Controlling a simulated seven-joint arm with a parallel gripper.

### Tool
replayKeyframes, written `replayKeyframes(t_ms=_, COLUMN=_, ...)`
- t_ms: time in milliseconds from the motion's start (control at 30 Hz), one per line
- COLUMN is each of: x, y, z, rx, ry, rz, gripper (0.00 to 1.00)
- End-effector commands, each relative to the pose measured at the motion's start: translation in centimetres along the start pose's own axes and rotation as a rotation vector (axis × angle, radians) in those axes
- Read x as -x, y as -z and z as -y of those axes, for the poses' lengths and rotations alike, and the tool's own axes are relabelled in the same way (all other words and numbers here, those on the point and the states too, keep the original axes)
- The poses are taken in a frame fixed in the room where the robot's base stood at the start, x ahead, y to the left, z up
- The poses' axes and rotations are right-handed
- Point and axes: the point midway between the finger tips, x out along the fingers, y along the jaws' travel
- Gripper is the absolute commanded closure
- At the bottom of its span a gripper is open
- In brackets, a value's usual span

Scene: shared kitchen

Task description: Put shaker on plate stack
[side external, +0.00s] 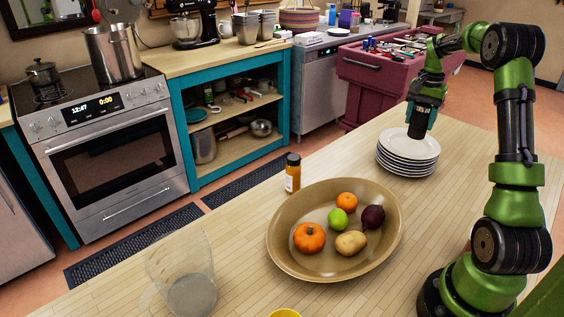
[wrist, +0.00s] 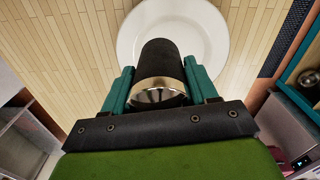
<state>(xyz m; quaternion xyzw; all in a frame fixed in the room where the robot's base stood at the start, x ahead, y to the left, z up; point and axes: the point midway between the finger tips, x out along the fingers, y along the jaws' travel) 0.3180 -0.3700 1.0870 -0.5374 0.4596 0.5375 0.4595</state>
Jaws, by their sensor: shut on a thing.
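The shaker (wrist: 160,65) is a dark cylinder with a shiny metal end facing the wrist camera. My gripper (wrist: 161,88) is shut on it, with one teal finger on each side. In the side view, my gripper (side external: 418,124) is over the plate stack (side external: 408,160), several white plates near the table's far edge. I cannot tell whether the shaker touches the plate.
A wide tan bowl (side external: 283,253) with fruit and vegetables stands on the wooden table (side external: 235,236). A brown bottle with a black cap (side external: 292,174) stands behind it. A clear pitcher (side external: 185,275) is at the front left. Bare table lies between bowl and plates.

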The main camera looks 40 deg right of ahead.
Motion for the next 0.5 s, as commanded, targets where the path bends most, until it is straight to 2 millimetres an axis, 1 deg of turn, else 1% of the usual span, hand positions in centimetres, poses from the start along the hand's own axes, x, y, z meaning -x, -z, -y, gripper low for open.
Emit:
replayKeyframes(t_ms=33, x=-0.2, y=1.0, z=0.5, rx=-0.001, ry=0.000, rz=-0.001, gripper=0.77)
replayKeyframes(t_ms=200, x=-0.3, y=2.6, z=1.5, rx=-0.001, ry=0.000, rz=-0.001, gripper=0.77)
replayKeyframes(t_ms=333, x=-0.5, y=2.9, z=1.7, rx=0.000, ry=0.000, rz=0.000, gripper=0.77)
replayKeyframes(t_ms=500, x=-2.9, y=2.9, z=1.7, rx=0.000, ry=-0.002, rz=0.003, gripper=0.77)
